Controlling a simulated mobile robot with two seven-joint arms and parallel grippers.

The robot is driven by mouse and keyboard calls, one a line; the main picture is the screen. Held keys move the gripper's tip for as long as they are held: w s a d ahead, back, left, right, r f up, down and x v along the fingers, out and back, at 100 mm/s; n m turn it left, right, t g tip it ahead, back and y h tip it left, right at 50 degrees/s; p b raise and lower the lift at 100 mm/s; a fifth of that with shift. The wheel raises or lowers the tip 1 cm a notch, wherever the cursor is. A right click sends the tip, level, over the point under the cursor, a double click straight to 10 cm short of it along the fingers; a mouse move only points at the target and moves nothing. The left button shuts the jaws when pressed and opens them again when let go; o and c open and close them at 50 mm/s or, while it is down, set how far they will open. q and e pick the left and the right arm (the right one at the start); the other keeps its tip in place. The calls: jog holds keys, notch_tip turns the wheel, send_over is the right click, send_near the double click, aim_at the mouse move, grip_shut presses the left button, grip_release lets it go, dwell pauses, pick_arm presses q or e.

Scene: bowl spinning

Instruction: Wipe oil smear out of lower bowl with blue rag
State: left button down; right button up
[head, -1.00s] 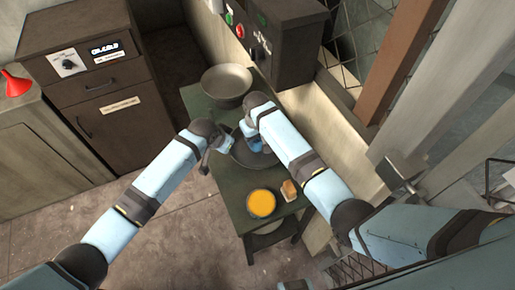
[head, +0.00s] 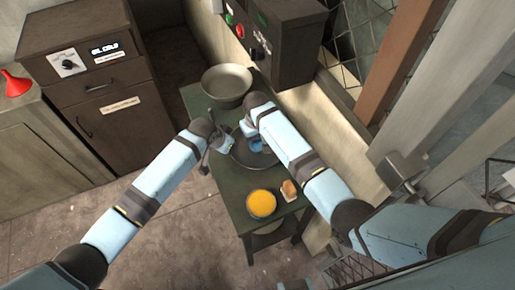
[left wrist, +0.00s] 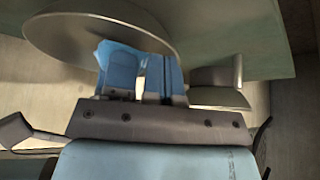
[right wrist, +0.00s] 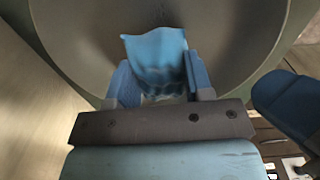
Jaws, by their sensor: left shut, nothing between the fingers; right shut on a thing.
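The lower bowl (head: 242,158), wide, grey and shallow, sits on the green table, partly hidden by my arms. My right gripper (right wrist: 160,88) is shut on the blue rag (right wrist: 155,52), which hangs over the inside of the bowl in the right wrist view; the bowl wall (right wrist: 75,35) surrounds it. The rag also shows as a small blue patch in the head view (head: 256,146). My left gripper (left wrist: 141,75) is shut and empty at the bowl's left rim (left wrist: 90,35); whether it touches the rim I cannot tell. I cannot make out an oil smear.
An upper bowl (head: 227,88) stands at the table's far end, below a dark control box (head: 285,45).

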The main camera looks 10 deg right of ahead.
pick_arm(q)
jog(key=shift+f+b, duration=0.35)
jog(key=shift+f, duration=0.3)
pick_arm(e)
jog(key=shift+f, duration=0.35)
pick_arm(q)
jog(key=shift+r, duration=0.15)
pick_arm(e)
jog(key=shift+r, duration=0.2)
